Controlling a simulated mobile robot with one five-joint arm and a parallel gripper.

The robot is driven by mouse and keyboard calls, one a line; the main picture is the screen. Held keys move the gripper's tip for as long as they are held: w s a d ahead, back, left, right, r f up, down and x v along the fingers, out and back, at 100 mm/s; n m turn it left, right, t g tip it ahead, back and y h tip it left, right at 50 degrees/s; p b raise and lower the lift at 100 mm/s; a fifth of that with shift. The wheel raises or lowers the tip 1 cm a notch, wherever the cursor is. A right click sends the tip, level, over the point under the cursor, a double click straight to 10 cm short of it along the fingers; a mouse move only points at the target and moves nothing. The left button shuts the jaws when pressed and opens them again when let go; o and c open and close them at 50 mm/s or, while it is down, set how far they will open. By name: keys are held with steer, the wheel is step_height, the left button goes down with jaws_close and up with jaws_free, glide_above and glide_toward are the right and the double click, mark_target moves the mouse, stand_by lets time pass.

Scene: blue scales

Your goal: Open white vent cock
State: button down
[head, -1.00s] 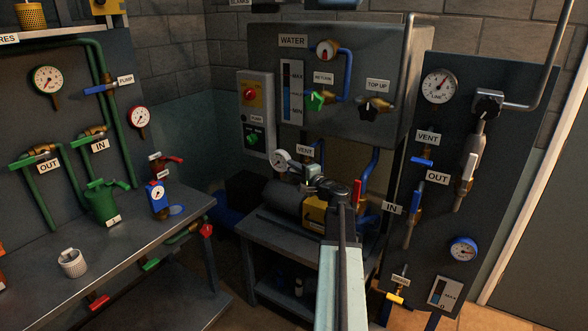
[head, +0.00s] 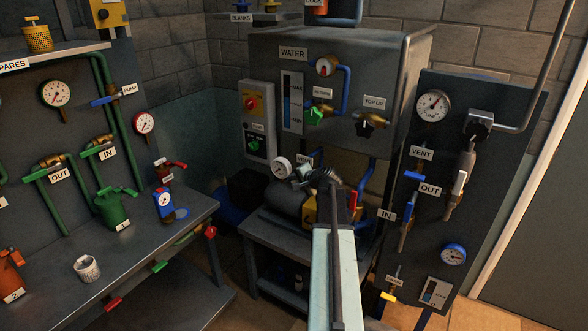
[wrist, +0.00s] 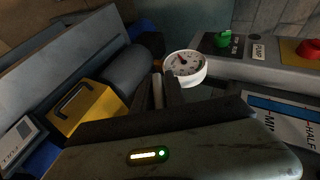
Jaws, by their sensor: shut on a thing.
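The white vent cock (head: 304,171) is on the pump by the small VENT label in the head view, partly hidden by my gripper (head: 324,178). In the wrist view my gripper (wrist: 158,90) is shut on a pale, narrow piece, the cock's white handle (wrist: 157,91), held between dark fingers. The cock's body and exact handle angle are hidden there. A white-rimmed gauge (wrist: 185,67) is just right of the fingers; it also shows left of the cock in the head view (head: 280,168).
The dark pump (head: 287,203) with its yellow plate (wrist: 85,111) is close to the gripper. The switch box (head: 257,120) and the water tank (head: 340,100) stand behind. The right panel (head: 465,180) carries another VENT cock, with a blue handle (head: 415,178).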

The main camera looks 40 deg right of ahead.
steer(key=g+p, duration=0.1)
steer(key=p, duration=0.1)
steer(key=g+p, duration=0.1)
steer(key=g, duration=0.1)
steer(key=n+g+p, duration=0.1)
steer(key=g+p, duration=0.1)
steer(key=shift+s+d+f+h+p, duration=0.2)
steer(key=shift+s+h+p, duration=0.1)
steer(key=shift+s+h, duration=0.1)
steer(key=shift+s+f+n+g+h+p, duration=0.15)
steer(key=shift+s+n+g+p, duration=0.15)
steer(key=shift+g, duration=0.65)
steer(key=shift+s+f+n+g+h+p, duration=0.2)
steer(key=shift+g+p, duration=0.15)
steer(key=shift+g, duration=0.65)
steer(key=shift+s+f+n+g+h+p, duration=0.1)
steer(key=shift+s+n+g+h+p, duration=0.15)
steer(key=shift+g, duration=0.7)
steer(key=c, duration=1.5)
jaws_free()
steer(key=shift+r, duration=0.1)
